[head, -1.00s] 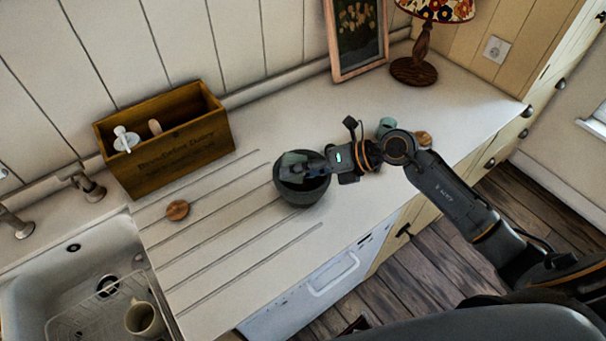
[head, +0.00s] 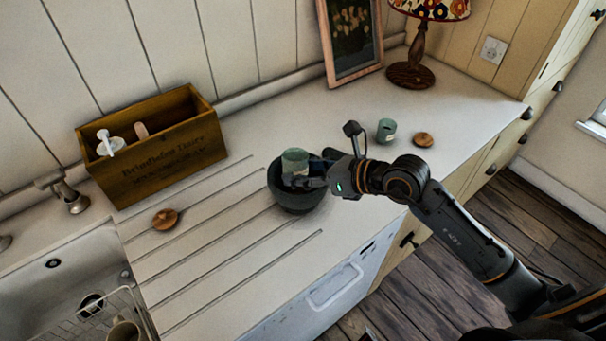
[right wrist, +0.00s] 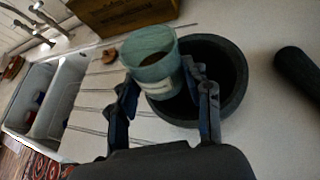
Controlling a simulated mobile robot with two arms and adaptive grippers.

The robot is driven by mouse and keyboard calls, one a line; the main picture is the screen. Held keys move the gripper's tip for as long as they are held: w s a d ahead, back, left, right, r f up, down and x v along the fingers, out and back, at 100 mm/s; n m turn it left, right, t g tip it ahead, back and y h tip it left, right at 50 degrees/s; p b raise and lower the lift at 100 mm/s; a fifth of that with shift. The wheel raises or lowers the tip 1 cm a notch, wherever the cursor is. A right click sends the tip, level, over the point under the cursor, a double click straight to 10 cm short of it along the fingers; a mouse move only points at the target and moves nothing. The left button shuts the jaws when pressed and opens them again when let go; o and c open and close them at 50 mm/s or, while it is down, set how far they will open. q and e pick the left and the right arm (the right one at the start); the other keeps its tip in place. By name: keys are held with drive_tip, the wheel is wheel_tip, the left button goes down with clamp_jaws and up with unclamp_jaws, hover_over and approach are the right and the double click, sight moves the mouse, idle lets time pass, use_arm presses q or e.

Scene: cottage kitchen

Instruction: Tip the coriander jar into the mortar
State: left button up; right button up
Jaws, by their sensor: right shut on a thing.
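My right gripper (head: 310,174) is shut on a green jar (head: 294,161) and holds it over the dark grey mortar (head: 296,200). The jar stands nearly upright with its open mouth up. In the right wrist view the jar (right wrist: 152,75) has a pale label, too blurred to read, and something brown inside. The mortar (right wrist: 232,95) is behind it there, and my right gripper's fingers (right wrist: 166,90) are on either side of the jar. The bottom of the mortar is hidden. My left gripper is not in view.
A second green jar (head: 386,130) and a round wooden lid (head: 423,139) stand right of the mortar. Another wooden lid (head: 165,218) lies left. A wooden box (head: 155,150), lamp (head: 412,70) and picture frame (head: 352,40) line the back. The sink (head: 60,285) is at left.

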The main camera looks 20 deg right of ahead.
drive_tip(key=shift+r, duration=0.2)
wheel_tip(320, 180, up, 4)
drive_tip(key=p, duration=0.3)
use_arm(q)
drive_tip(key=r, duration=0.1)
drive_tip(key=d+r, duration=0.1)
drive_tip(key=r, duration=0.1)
